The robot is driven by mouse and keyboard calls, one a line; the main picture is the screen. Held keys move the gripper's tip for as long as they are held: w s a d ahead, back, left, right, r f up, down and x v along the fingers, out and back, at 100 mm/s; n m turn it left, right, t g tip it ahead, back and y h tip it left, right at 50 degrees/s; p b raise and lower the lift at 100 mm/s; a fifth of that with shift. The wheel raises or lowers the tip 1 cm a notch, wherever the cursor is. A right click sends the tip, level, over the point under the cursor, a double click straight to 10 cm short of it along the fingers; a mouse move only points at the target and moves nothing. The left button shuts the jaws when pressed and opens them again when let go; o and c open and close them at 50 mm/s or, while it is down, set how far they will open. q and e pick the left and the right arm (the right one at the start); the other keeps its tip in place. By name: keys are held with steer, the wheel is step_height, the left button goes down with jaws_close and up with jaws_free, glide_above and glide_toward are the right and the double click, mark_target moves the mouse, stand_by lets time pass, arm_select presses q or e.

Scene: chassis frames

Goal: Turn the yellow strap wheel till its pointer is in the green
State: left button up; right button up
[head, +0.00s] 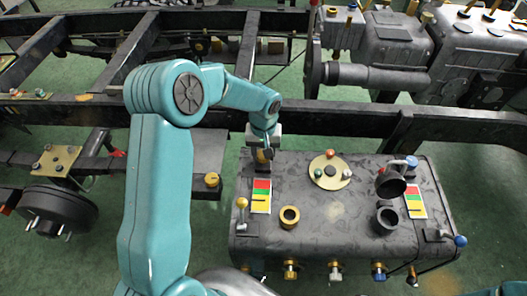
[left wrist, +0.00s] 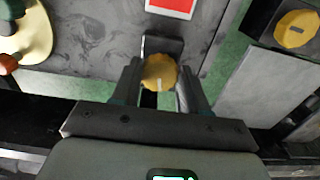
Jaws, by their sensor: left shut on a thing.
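The yellow strap wheel (left wrist: 160,72) sits between the two fingers of my left gripper (left wrist: 159,88) in the left wrist view, with a pale mark on its face. In the head view my left gripper (head: 264,152) reaches down at the back left edge of the grey tank (head: 330,220) and is shut on the wheel, which it mostly hides. A colour plate (head: 261,196) with red, green and yellow bands lies just in front of it. A thin dark bar crosses its lower, yellow part; I cannot tell surely that it is the pointer. My right gripper is not in view.
Another yellow knob (head: 212,180) stands on a grey box left of the tank. A yellow-topped lever (head: 242,204), a brass ring (head: 289,216), a round plate (head: 330,172) and a second colour plate (head: 416,201) are on the tank. A dark frame rail (head: 450,125) runs behind.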

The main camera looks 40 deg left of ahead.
arm_select(q)
steer(key=shift+a+r+m, duration=0.1)
steer(key=shift+m, duration=2.7)
steer(key=o, duration=1.1)
steer(key=shift+c, duration=0.2)
step_height(320, 180, up, 16)
steer(key=p, duration=0.2)
steer(key=shift+r, duration=0.15)
